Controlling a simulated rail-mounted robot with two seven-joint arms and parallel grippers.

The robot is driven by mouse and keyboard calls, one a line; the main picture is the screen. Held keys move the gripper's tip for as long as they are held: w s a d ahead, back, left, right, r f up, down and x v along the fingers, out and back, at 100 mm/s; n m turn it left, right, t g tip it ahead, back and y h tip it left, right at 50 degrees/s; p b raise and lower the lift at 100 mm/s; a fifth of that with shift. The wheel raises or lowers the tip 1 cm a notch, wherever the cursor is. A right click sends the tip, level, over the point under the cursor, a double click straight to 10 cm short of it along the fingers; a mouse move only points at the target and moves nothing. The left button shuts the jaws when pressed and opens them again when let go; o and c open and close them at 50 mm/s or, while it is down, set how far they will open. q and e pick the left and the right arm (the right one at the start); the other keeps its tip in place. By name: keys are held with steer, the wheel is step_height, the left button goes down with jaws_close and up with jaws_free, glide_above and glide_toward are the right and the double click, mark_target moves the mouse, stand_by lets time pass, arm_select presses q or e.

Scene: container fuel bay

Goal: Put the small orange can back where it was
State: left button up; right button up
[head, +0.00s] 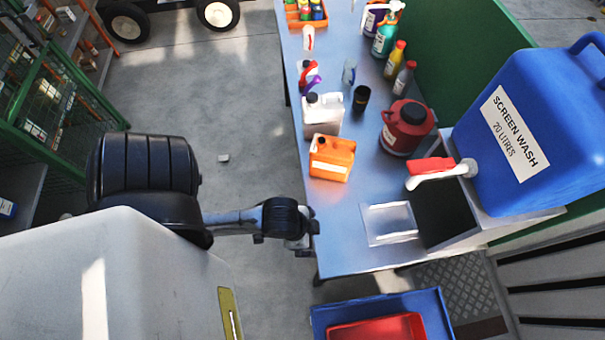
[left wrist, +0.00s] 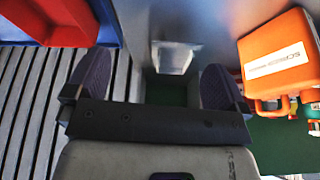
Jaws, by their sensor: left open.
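The small orange can (head: 331,158) stands on the steel bench near its left edge, in front of a white can. In the left wrist view the orange can (left wrist: 277,60) is at the right, with a white label and its handle showing. My left gripper (head: 303,240) is at the bench's left edge, nearer to me than the can and apart from it. In the left wrist view my left gripper (left wrist: 153,88) has its two dark fingers wide apart with nothing held between them. My right gripper is not in view.
A blue screen wash drum (head: 545,125) with a red-and-white tap stands at the right. A clear tray (head: 390,223) lies below the tap's left. A red can (head: 406,128), white can (head: 322,116) and black cup (head: 361,98) stand behind. A blue tray (head: 440,305) sits below the bench's near end.

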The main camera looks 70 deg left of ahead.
arm_select(q)
steer(key=shift+s+a+r+n+y, duration=0.1)
steer(key=shift+s+a+n+y, duration=0.1)
steer(key=shift+s+n, duration=0.15)
steer(key=shift+s+a+r+n+y, duration=0.1)
steer(key=shift+s+n+y, duration=0.1)
steer(key=shift+s+n, duration=0.15)
